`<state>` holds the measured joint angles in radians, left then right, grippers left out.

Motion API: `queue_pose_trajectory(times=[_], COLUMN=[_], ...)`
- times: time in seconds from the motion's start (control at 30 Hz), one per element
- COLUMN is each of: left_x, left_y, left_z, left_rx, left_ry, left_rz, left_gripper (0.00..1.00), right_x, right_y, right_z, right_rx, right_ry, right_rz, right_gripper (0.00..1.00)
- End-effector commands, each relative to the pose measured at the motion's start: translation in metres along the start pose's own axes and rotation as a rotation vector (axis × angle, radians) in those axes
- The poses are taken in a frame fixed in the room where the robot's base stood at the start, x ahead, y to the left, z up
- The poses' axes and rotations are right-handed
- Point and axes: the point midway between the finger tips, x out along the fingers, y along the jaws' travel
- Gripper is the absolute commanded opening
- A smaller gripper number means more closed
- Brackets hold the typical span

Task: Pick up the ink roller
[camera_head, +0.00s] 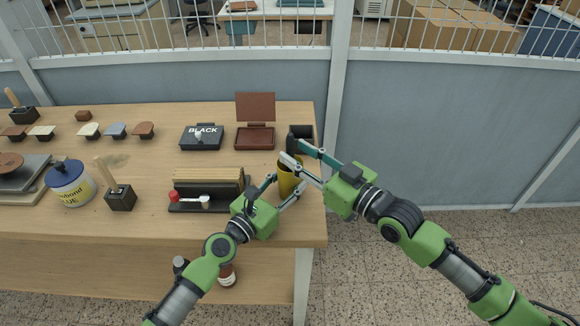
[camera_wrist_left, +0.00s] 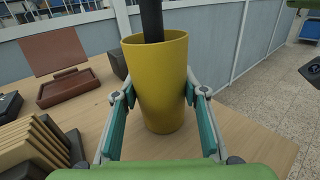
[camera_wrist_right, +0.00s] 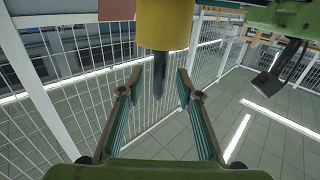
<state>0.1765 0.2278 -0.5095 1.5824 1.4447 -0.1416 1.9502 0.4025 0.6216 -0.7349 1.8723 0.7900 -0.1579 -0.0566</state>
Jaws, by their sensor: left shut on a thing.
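A yellow cup (camera_head: 288,178) stands near the table's right end; it also shows in the left wrist view (camera_wrist_left: 160,85). A dark rod-like handle (camera_wrist_left: 152,20) sticks out of it, likely the ink roller's; its lower part is hidden inside the cup. My left gripper (camera_head: 287,182) is shut on the cup, one finger at each side. My right gripper (camera_head: 289,149) is open at the cup's top. In the right wrist view, the cup (camera_wrist_right: 163,25) and handle (camera_wrist_right: 159,75) appear inverted, with the handle between the spread fingers and gaps on both sides.
A black box (camera_head: 301,131) stands behind the cup. An open brown pad (camera_head: 255,138) and a black ink pad (camera_head: 202,137) lie to the left. A rack of wooden pieces (camera_head: 209,175) stands left of my left gripper. The table's right edge is close to the cup.

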Motion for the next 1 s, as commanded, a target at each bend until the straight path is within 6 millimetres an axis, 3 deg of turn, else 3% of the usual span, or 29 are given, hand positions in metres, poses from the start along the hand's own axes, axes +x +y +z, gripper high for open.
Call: queue_pose_trajectory(times=[0.2,0.47,0.6,1.0], left_x=[0.0,0.0,0.0,0.0], left_y=[0.0,0.0,0.0,0.0], left_z=[0.001,0.0,0.0,0.0], left_rx=[0.0,0.0,0.0,0.0], left_ry=[-0.001,0.0,0.0,0.0], left_rz=[0.0,0.0,0.0,0.0], left_gripper=[0.19,0.19,0.19,0.19], right_x=[0.028,0.03,0.03,0.03], right_y=[0.001,0.001,0.001,0.001], right_z=[0.001,0.001,0.001,-0.003], right_rx=[0.001,0.0,0.0,0.0], right_ry=[0.001,0.0,0.0,0.003], right_rz=[0.0,0.0,0.0,0.0], right_gripper=[0.32,0.32,0.0,0.0])
